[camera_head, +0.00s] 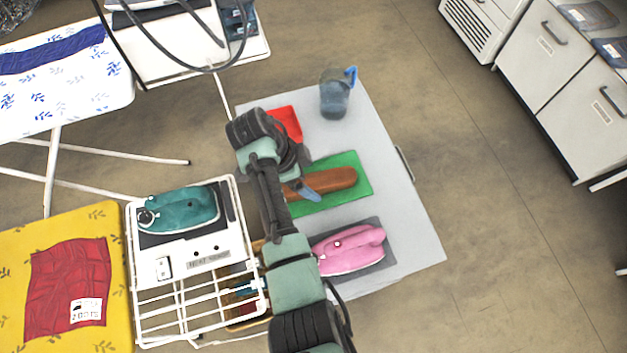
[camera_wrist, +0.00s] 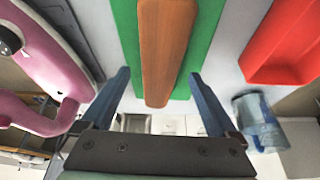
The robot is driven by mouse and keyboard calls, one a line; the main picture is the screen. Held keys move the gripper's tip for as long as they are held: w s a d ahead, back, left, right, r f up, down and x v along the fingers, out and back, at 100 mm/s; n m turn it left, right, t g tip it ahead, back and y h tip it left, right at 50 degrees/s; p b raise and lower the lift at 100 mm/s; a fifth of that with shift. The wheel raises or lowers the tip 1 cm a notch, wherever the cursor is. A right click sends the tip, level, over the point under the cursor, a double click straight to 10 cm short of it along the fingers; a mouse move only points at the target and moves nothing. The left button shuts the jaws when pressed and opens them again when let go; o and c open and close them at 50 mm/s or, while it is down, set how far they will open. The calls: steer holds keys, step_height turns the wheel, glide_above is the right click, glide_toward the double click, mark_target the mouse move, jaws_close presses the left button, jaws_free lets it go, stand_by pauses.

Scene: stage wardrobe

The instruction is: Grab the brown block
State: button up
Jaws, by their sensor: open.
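The brown block (camera_head: 335,181) is long with rounded edges and lies on a green mat (camera_head: 350,200) on the light grey table. My gripper (camera_head: 310,189) is over its left end in the head view, where my arm hides part of the block. In the wrist view the brown block (camera_wrist: 167,45) shows between the two blue fingers of my gripper (camera_wrist: 158,76). The fingers are open, with a gap on each side of the block. I cannot tell how far they are from it in depth.
A pink iron (camera_head: 350,250) on a dark mat stands to one side of the block. A red tray-like piece (camera_head: 287,122) and a bluish clear jug (camera_head: 335,98) are on the other side. A white rack with a teal iron (camera_head: 182,211) stands left of my arm.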

mark_target(313, 181)
steer(key=shift+x, duration=1.5)
steer(key=shift+c, duration=0.2)
jaws_close()
